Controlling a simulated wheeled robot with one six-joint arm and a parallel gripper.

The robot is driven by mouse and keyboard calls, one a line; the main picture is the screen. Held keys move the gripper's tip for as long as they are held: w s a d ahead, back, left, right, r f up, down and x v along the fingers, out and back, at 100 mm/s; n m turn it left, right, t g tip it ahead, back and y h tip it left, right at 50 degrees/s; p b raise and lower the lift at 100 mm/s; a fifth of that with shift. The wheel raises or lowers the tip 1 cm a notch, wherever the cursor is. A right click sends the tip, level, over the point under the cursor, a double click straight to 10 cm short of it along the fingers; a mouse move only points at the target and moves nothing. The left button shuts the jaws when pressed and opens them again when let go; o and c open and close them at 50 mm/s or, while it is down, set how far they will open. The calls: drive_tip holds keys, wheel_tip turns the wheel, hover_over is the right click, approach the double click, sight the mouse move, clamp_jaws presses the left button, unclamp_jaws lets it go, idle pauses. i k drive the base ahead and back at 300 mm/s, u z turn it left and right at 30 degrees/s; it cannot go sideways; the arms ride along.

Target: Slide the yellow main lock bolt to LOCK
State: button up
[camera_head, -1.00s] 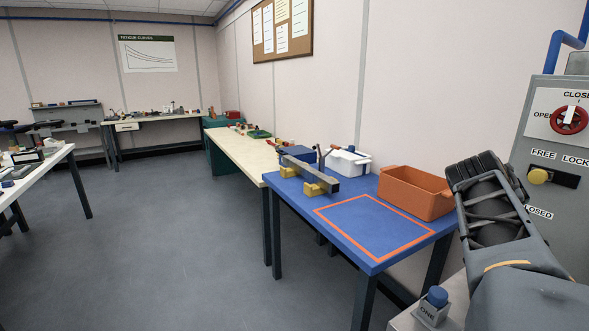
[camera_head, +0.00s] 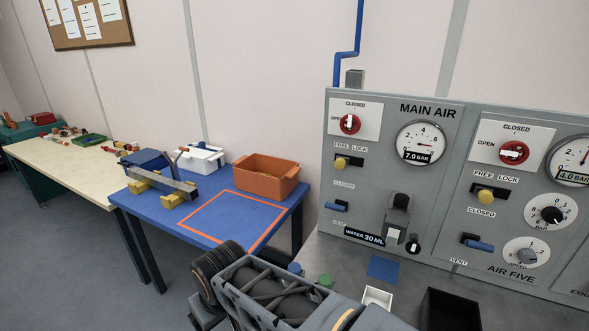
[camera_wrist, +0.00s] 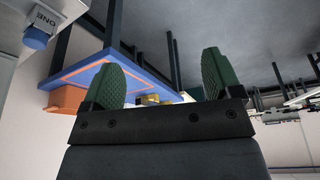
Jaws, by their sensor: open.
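The main lock bolt is a yellow knob (camera_head: 341,163) in a dark slot under "FREE LOCK" on the grey MAIN AIR panel (camera_head: 445,150) in the head view. The knob sits at the slot's left, FREE end. In the head view my folded arm is low in front, and the fingertips are not clear there.
Above the main bolt is a red valve knob (camera_head: 350,124); below it is a blue lever (camera_head: 337,206). A black bin (camera_head: 450,309) and white tray (camera_head: 377,297) sit on the grey bench. A blue table (camera_head: 170,228) with an orange bin (camera_head: 265,177) stands left.

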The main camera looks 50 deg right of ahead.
sight(341, 162)
drive_tip(key=z, duration=2.15)
